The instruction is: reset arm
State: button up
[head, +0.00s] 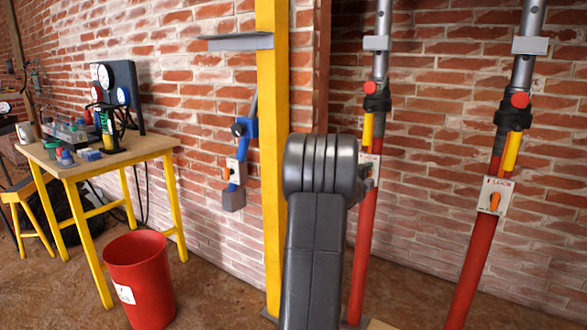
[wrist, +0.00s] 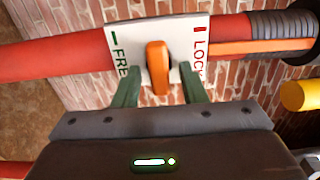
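My gripper (wrist: 159,84) is open, with one green finger on each side of an orange lever (wrist: 157,62). Gaps show between the fingers and the lever. The lever sits on a white plate (wrist: 184,36) marked FREE and LOCK, and lies between the two words. The plate is on a red tube (wrist: 50,48). In the head view, my dark arm stands in front of the middle red prop (head: 364,235) and partly covers its plate (head: 366,160). The gripper fingers are hidden there.
Another red prop (head: 470,260) with an orange lever (head: 494,202) stands at right. A yellow post (head: 271,130) is just left of my arm. A red bucket (head: 140,285) and a yellow-legged table (head: 140,148) are at left. A brick wall (head: 440,110) stands behind.

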jog(key=shift+w+d+r+n+p, duration=0.2)
jog(key=shift+w+r+n+p, duration=0.05)
jog(key=shift+n+p, duration=0.3)
jog(key=shift+s+a+r+n+p, duration=0.1)
jog(key=shift+r+n+p, duration=0.1)
jog(key=shift+n+p, duration=0.75)
jog(key=n+p, duration=0.2)
jog(key=n, duration=0.2)
jog(key=shift+n, duration=0.3)
jog(key=shift+a, duration=0.2)
